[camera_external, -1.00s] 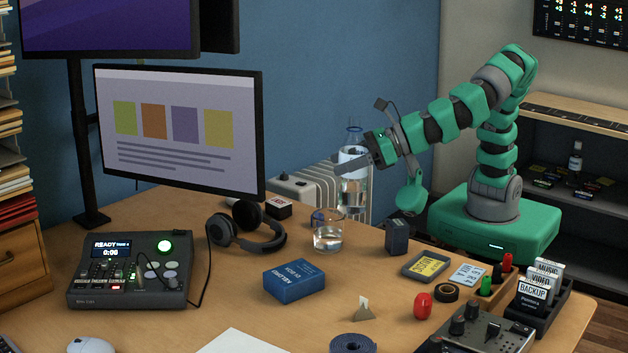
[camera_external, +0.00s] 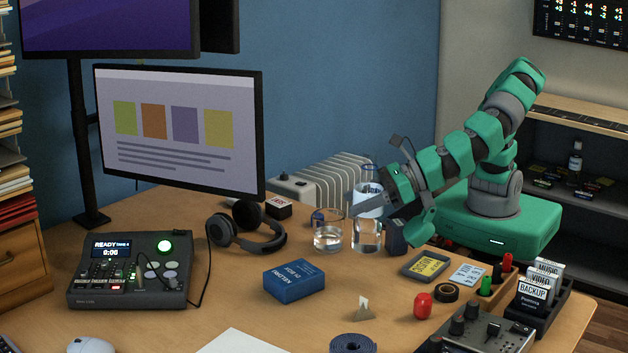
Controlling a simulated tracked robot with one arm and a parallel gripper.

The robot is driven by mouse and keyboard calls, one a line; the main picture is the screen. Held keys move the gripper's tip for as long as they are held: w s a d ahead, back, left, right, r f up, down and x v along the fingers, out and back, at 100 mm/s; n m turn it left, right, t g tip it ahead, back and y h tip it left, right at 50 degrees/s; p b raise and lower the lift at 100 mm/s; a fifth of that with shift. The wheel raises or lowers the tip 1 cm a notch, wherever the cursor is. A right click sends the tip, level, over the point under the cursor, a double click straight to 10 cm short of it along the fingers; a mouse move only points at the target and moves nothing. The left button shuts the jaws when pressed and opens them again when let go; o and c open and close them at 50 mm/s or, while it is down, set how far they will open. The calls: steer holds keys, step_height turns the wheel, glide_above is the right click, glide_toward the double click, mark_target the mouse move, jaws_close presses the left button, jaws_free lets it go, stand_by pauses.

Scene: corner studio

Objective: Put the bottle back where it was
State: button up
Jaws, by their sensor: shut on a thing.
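The clear water bottle (camera_external: 367,233) with a white label is upright at the back right of the desk, just right of the glass. My gripper (camera_external: 378,200) is shut on the bottle around its upper part, and one finger hides some of it. The bottle's base is at or very near the desk top; I cannot tell whether it touches. A glass (camera_external: 328,238) with some water stands close beside it on the left.
A dark blue box (camera_external: 397,238) stands just right of the bottle, partly behind my gripper. Headphones (camera_external: 262,240) lie to the left. A blue box (camera_external: 294,281) and a grey tray (camera_external: 425,266) lie in front. The desk between them is clear.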

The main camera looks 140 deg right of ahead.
mark_target(354, 245)
steer(key=shift+f+b, duration=2.3)
steer(key=shift+f, duration=2.85)
steer(key=o, duration=1.2)
steer(key=shift+s+a+r, duration=0.15)
steer(key=shift+r, duration=0.05)
steer(key=p+v, duration=0.3)
steer(key=v, duration=0.8)
steer(key=shift+s+a+p, duration=0.2)
steer(key=shift+s+p, duration=0.05)
steer(key=shift+p, duration=0.15)
